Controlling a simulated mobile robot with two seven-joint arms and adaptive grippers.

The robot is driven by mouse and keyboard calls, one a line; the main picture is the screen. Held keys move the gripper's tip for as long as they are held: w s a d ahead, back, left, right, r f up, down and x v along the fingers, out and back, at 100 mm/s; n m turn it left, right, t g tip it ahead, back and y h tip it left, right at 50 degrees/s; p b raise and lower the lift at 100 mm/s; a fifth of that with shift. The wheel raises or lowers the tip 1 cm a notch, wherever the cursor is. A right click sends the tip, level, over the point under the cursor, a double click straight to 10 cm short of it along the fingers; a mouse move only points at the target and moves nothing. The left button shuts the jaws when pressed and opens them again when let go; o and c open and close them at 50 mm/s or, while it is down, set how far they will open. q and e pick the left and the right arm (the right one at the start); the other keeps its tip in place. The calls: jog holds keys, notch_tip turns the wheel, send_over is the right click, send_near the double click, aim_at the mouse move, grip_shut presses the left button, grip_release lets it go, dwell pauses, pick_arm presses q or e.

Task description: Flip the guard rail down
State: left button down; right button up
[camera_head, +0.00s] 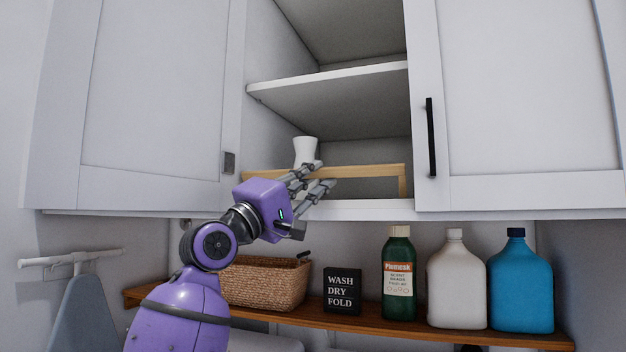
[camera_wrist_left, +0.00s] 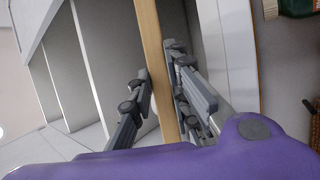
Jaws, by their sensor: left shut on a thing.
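The guard rail (camera_head: 370,170) is a light wooden frame standing upright across the front of the lowest cabinet shelf, with its right end post visible. My left gripper (camera_head: 322,174) reaches up from the lower left and is shut on its top bar. In the left wrist view, the rail (camera_wrist_left: 151,35) runs between the two fingers of the left gripper (camera_wrist_left: 160,70). The hand hides part of the rail's left and lower portion. My right gripper is not in view.
A white cup or vase (camera_head: 305,148) stands on the shelf behind the rail. The cabinet doors stand at left (camera_head: 150,100) and right (camera_head: 520,90). Below, a wooden shelf (camera_head: 350,322) holds a wicker basket (camera_head: 275,285), a black sign (camera_head: 342,291) and several bottles (camera_head: 458,280).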

pick_arm(q)
jog(key=shift+s+f+h, duration=0.1)
jog(key=shift+f+h, duration=0.05)
jog(key=shift+h, duration=0.15)
jog(key=c, duration=1.6)
grip_release()
jog(key=shift+c, duration=0.2)
jog(key=v, duration=1.2)
jog(key=shift+f, duration=0.15)
